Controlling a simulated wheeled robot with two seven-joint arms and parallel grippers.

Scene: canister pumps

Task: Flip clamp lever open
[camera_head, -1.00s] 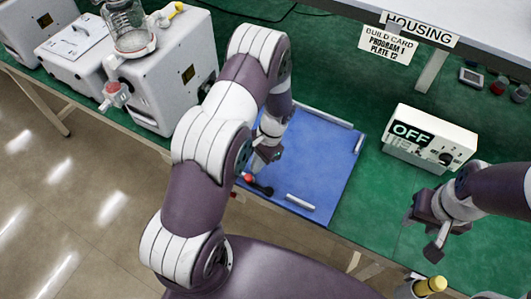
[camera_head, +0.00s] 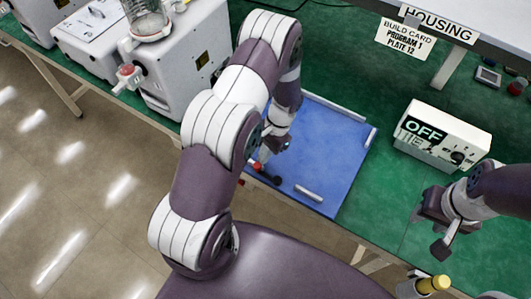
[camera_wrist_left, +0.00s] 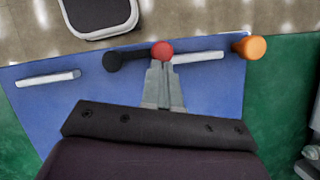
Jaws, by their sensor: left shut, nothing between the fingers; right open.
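A dark lever with a red ball end (camera_head: 256,166) lies near the front left edge of the blue plate (camera_head: 325,150), which I take to be the clamp lever. In the left wrist view its red ball (camera_wrist_left: 163,50) is right at my fingertips, and its black rounded end (camera_wrist_left: 112,62) is to the left. My left gripper (camera_wrist_left: 163,66) is shut and empty, with its tips at the red ball; I cannot tell whether they touch it. In the head view my arm partly hides this area. My right gripper (camera_head: 430,232) is open and empty, right of the plate.
White bars (camera_head: 308,193) lie along the plate. An orange knob (camera_wrist_left: 248,47) is at the plate's edge. A white box marked OFF (camera_head: 442,137) stands right of the plate. White pump units (camera_head: 180,85) stand left. A yellow-capped bottle (camera_head: 433,285) is at lower right.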

